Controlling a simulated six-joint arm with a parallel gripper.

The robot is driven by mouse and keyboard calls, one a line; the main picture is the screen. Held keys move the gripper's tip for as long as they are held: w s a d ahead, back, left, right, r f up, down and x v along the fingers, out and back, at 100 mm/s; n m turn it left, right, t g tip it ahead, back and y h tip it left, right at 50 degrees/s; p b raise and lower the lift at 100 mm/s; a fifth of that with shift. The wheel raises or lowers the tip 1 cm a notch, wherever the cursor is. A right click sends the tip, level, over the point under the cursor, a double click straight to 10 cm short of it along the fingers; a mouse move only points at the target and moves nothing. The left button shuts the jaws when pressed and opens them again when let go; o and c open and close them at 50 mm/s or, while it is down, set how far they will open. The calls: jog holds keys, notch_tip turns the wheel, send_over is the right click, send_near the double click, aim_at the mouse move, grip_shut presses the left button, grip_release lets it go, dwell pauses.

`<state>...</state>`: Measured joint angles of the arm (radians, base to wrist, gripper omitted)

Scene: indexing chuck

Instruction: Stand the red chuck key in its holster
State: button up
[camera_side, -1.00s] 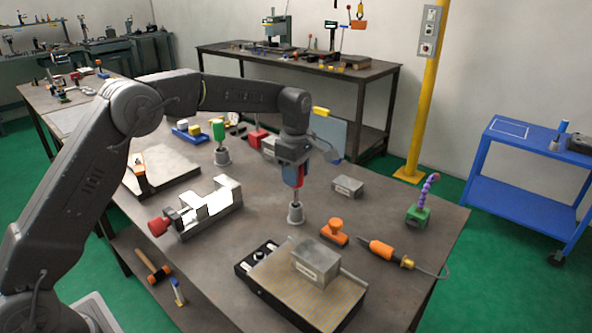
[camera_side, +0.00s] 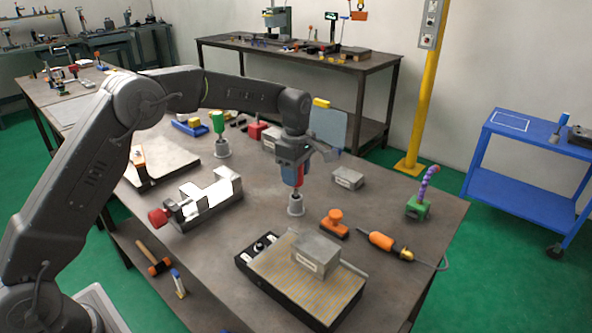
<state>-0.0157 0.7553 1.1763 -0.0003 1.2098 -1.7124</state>
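The red chuck key (camera_side: 300,174) is upright in my gripper (camera_side: 293,170), with its red handle showing beside a blue part at the fingers. Its metal shank runs down to the grey holster (camera_side: 296,206) on the bench, and its lower end appears to be in the holster's mouth; how deep it sits is hidden. My gripper appears shut on the handle, directly above the holster. The fingertips are small and partly hidden.
A green-handled tool (camera_side: 218,122) stands in a similar grey holder behind left. A vise (camera_side: 207,203) lies left, an orange-handled stamp (camera_side: 335,222) right, and a grey block (camera_side: 316,256) on a ribbed plate (camera_side: 275,283) in front. Bench space around the holster is clear.

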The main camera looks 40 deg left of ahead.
jog(key=o, duration=0.4)
notch_tip(320, 180, up, 14)
jog(key=shift+f, duration=0.1)
dwell(0.4)
dwell(0.3)
